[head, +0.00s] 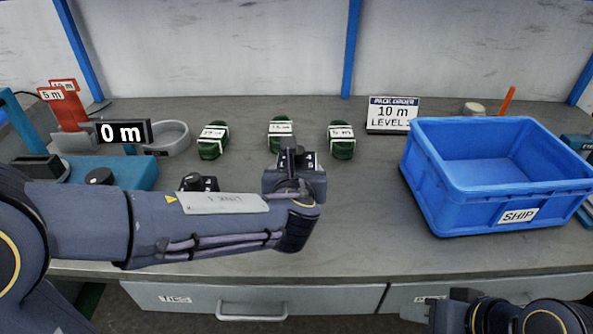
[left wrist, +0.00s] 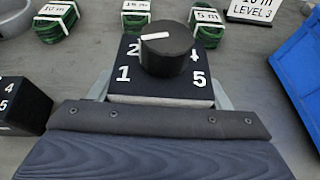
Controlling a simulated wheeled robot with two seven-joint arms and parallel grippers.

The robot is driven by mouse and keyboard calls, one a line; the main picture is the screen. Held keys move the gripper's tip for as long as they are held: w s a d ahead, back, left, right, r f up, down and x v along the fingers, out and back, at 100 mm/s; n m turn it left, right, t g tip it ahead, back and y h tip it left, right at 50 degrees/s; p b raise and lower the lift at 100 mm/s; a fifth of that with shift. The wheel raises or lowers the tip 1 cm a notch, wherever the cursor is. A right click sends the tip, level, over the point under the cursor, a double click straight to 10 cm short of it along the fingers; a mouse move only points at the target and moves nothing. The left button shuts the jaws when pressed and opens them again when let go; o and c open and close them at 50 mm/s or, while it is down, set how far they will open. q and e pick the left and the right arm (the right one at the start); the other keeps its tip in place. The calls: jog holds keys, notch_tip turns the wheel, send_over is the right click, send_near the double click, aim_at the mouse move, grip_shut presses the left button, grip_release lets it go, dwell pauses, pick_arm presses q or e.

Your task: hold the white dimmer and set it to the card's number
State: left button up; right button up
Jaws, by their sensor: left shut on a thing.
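The held dimmer (left wrist: 160,88) has a black face numbered 1, 2, 4 and 5, a pale front edge and a round black knob (left wrist: 166,50). The knob's white mark points left, close to the 2; the 3 is hidden behind the knob. My left gripper (left wrist: 162,97) is shut on this dimmer, a finger at each side; it also shows in the head view (head: 292,172). The card (head: 392,114) reads "PACK ORDER 10 m LEVEL 3" at the back. My right gripper (head: 425,309) is at the bottom right, away from the dimmer; its jaws are unclear.
A second dimmer (head: 198,183) stands left of the held one, partly behind my left arm. Green cable coils (head: 212,140) with length labels lie behind. A blue SHIP bin (head: 430,195) stands right. A display (head: 123,132) reads 0 m at left. Bench is clear before the bin.

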pick_arm(q)
jog(key=shift+f+b, duration=3.1)
jog(key=shift+f, duration=0.35)
pick_arm(e)
notch_tip(320, 180, down, 7)
jog(key=shift+r, duration=0.2)
pick_arm(q)
jog(key=shift+f, duration=0.15)
pick_arm(e)
jog(key=shift+f, duration=0.2)
jog(key=shift+c, duration=0.2)
